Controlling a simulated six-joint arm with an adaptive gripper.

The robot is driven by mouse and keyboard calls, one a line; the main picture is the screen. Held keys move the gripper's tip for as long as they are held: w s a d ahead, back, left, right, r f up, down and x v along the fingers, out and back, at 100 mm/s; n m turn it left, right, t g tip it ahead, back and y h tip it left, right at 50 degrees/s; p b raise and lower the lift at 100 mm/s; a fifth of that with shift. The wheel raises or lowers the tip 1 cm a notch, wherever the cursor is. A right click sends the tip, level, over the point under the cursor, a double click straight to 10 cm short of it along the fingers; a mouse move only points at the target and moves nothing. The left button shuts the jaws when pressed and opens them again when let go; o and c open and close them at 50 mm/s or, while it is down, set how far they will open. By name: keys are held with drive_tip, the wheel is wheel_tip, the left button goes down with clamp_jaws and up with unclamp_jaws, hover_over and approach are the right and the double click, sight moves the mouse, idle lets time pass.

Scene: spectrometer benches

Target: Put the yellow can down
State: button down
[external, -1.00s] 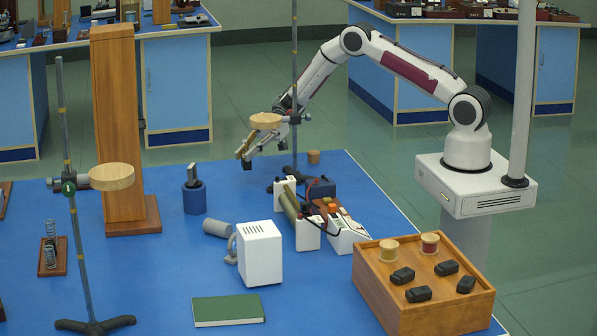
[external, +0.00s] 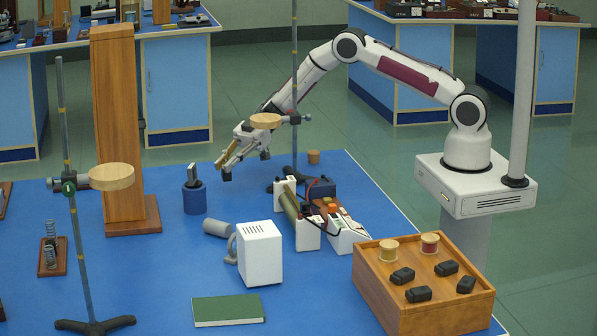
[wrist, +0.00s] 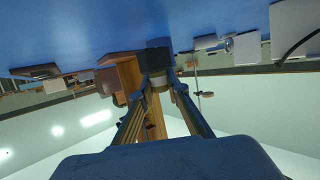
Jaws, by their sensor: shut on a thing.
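My gripper (external: 244,164) hangs over the far part of the blue table, behind and to the right of the blue cylinder with a metal piece on top. In the wrist view its fingers (wrist: 163,80) close in on a small pale yellowish thing (wrist: 156,84), which I take for the yellow can. The fingers hide most of it. In the external view the can is not clearly told apart from the fingers. A dark square shape (wrist: 155,59) shows at the fingertips in the wrist view.
A blue cylinder (external: 194,201) and a tall wooden post (external: 120,130) stand left of my gripper. A rod stand with a round wooden disc (external: 265,120) rises close beside my arm. A small brown cylinder (external: 313,157) is to the right.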

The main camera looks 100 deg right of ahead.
sight(223, 176)
drive_tip(key=shift+w+a, duration=0.45)
drive_tip(key=shift+a, duration=0.05)
drive_tip(key=shift+w+f, duration=0.1)
drive_tip(key=shift+f, duration=1.65)
drive_tip(key=shift+f, duration=0.45)
